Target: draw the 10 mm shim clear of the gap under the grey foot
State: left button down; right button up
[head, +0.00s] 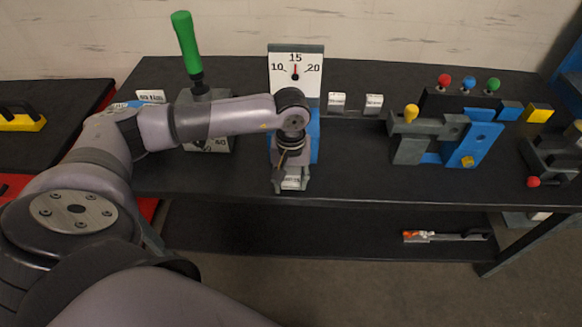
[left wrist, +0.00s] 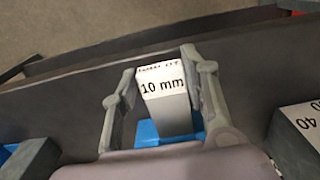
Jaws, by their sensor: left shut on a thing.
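The 10 mm shim (left wrist: 165,90) is a grey block with a white "10 mm" label, between the two fingers of my left gripper (left wrist: 155,75) in the left wrist view. In the head view my left gripper (head: 290,178) points down at the front edge of the bench, shut on the shim, whose pale end (head: 291,184) shows between the fingers. Behind it stands the gauge (head: 296,72), a white 10-15-20 dial with its red needle near 15, above a blue body (head: 314,140). My arm hides the grey foot and its gap, so I cannot tell whether the shim is clear. My right gripper is out of view.
A grey block with a green-handled lever (head: 186,45) stands left of the gauge, behind my arm. Two white-labelled blocks (head: 337,102) (head: 374,103) sit to its right. A blue and grey fixture (head: 470,140) with coloured knobs stands farther right. The front strip of bench (head: 370,182) is clear.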

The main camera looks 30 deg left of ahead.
pick_arm(q)
jog(key=shift+s+d, duration=0.6)
jog(key=shift+s, duration=0.35)
jog(key=shift+s+d, duration=0.55)
jog(key=shift+s, duration=0.4)
jog(key=shift+w+r, duration=0.1)
